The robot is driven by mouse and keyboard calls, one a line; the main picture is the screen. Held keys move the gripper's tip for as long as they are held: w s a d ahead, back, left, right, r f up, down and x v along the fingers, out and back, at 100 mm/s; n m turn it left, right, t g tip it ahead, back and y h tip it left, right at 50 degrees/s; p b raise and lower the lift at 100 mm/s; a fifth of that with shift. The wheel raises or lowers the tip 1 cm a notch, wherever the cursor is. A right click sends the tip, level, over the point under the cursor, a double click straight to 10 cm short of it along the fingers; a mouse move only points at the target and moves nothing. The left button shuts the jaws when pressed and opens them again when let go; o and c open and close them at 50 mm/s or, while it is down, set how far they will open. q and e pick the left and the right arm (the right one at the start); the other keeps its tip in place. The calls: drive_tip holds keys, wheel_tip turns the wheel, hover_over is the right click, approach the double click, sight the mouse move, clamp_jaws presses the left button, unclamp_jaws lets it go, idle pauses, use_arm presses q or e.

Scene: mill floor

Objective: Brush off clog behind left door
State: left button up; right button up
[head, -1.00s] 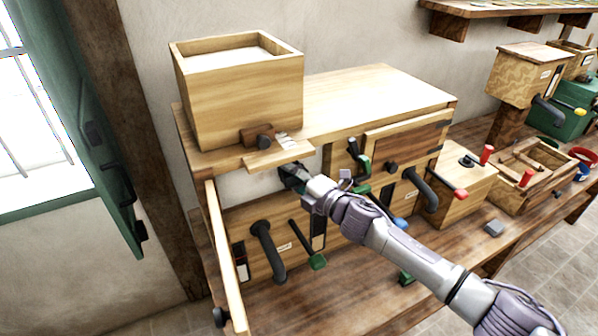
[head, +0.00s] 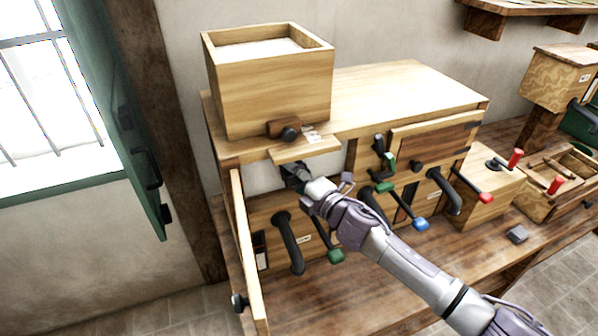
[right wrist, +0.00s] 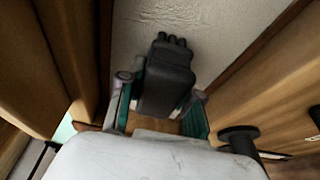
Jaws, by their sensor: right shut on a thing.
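The left door (head: 247,255) of the wooden cabinet stands swung open, edge toward me, at the cabinet's left side. My right gripper (head: 297,176) reaches into the opening beside it, below the hopper box (head: 265,95). In the right wrist view my right gripper (right wrist: 160,105) is shut on a dark, blocky thing with short rounded prongs at its far end (right wrist: 166,75), which may be the brush. A pale, rough wall surface shows beyond it. I cannot make out a clog; the ledge and my gripper hide part of the opening. My left gripper is not in view.
A small ledge (head: 305,148) juts out above my right gripper. A black lever (head: 288,245) and a green-tipped lever (head: 335,255) stick out below it. More levers are to the right. A green window shutter (head: 120,110) is at the left.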

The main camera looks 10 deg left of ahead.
sight(261, 172)
drive_tip(key=shift+s+a, duration=0.55)
drive_tip(key=shift+a, duration=0.25)
drive_tip(key=shift+s+a, duration=0.5)
drive_tip(key=shift+a, duration=0.3)
drive_tip(key=shift+s+a, duration=0.55)
drive_tip(key=shift+a, duration=0.25)
drive_tip(key=shift+d, duration=0.1)
drive_tip(key=shift+s+d+p, duration=0.1)
drive_tip(key=shift+d+p, duration=0.05)
drive_tip(key=shift+p, duration=0.2)
drive_tip(key=shift+s+d+p, duration=0.45)
drive_tip(key=shift+s+d, duration=0.05)
drive_tip(key=shift+s, duration=0.3)
drive_tip(key=shift+s+d+p, duration=0.45)
drive_tip(key=shift+s+d, duration=0.1)
drive_tip(key=shift+s, duration=0.2)
drive_tip(key=shift+s+d+p, duration=0.45)
drive_tip(key=shift+s+d, duration=0.05)
drive_tip(key=shift+s, duration=0.3)
